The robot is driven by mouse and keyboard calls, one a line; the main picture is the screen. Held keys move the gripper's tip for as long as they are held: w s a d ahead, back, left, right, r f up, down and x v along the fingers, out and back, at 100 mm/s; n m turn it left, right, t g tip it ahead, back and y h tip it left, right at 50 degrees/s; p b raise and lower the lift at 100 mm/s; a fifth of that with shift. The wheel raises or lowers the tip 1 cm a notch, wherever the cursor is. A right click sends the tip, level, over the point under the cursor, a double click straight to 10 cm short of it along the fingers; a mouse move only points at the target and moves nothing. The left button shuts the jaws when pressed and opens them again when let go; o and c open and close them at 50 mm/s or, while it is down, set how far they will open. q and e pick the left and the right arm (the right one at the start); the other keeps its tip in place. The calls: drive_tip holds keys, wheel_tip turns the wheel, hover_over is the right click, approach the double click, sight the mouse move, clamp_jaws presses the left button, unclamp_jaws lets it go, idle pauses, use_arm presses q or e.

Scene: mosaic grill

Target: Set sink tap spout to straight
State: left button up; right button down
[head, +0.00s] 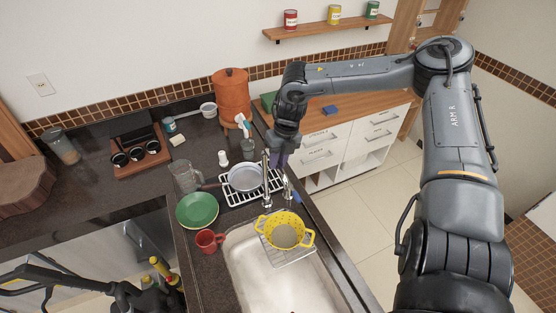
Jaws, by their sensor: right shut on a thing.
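The sink tap (266,187) is a slim chrome post standing at the back edge of the steel sink (255,276). My right gripper (274,156) reaches down from above to the tap's upper end and is shut on its spout. The gripper's body and fingers hide much of the spout, so its exact direction is hard to tell. My left gripper is not in view.
A yellow colander (285,223) sits over the sink on a wire rack. A dish rack with a pan (244,177), a green plate (197,209), a red mug (207,241) and a glass jug (186,177) crowd the counter left of the tap. A smaller chrome faucet (287,188) stands close right.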

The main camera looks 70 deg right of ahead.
drive_tip(key=c, duration=1)
unclamp_jaws()
drive_tip(key=shift+o, duration=0.2)
drive_tip(key=shift+r, duration=0.1)
drive_tip(key=shift+d+r, duration=0.1)
drive_tip(key=shift+r, duration=0.55)
wheel_tip(320, 180, up, 9)
drive_tip(key=s+d+b, duration=0.1)
drive_tip(key=b, duration=0.1)
drive_tip(key=shift+s+d, duration=0.2)
drive_tip(key=shift+r, duration=0.1)
